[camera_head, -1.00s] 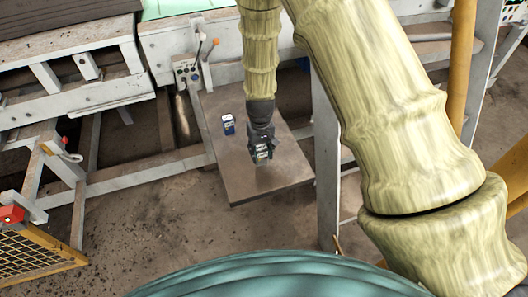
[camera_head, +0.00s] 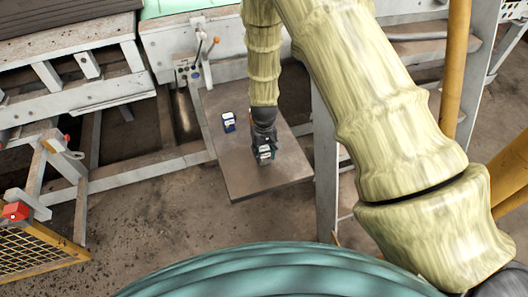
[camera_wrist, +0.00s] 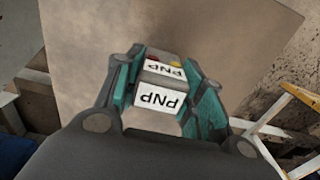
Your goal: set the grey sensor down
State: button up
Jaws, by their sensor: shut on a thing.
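The grey sensor (camera_wrist: 161,84) carries white labels reading "PNP" and has small red and yellow spots on its top end. My gripper (camera_wrist: 165,88) is shut on it, with a teal finger pad on each side. In the head view my gripper (camera_head: 265,154) points down over the grey table plate (camera_head: 255,187), near its middle. The sensor is small there and mostly hidden by the fingers. I cannot tell whether it touches the plate.
A blue and white box (camera_head: 228,122) stands on the plate to the left of my gripper. Levers (camera_head: 207,58) rise behind the plate's far left corner. A grey post (camera_head: 326,165) stands close to its right edge. The plate's front part is bare.

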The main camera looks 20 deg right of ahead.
jog(key=shift+f, duration=0.15)
jog(key=o, duration=1.1)
jog(key=shift+o, duration=0.2)
jog(key=shift+r, duration=0.25)
jog(key=shift+r+b, duration=1.75)
jog(key=shift+r, duration=4.15)
jog(key=shift+h, duration=0.3)
jog(key=s+d+f, duration=0.1)
jog(key=s+f, duration=0.2)
jog(key=f, duration=0.1)
jog(key=s+f, duration=0.3)
jog(key=f, duration=0.1)
jog(key=s+d+f, duration=0.1)
jog(key=s+f, duration=0.3)
jog(key=shift+d+f, duration=0.2)
jog(key=shift+d, duration=0.15)
jog(key=s+f, duration=0.4)
jog(key=s, duration=0.4)
jog(key=s+f, duration=0.3)
jog(key=s, duration=0.6)
jog(key=s+f, duration=0.4)
jog(key=s, duration=0.5)
jog(key=shift+s+d+f+m, duration=0.25)
jog(key=shift+f+m, duration=0.05)
jog(key=shift+m, duration=0.1)
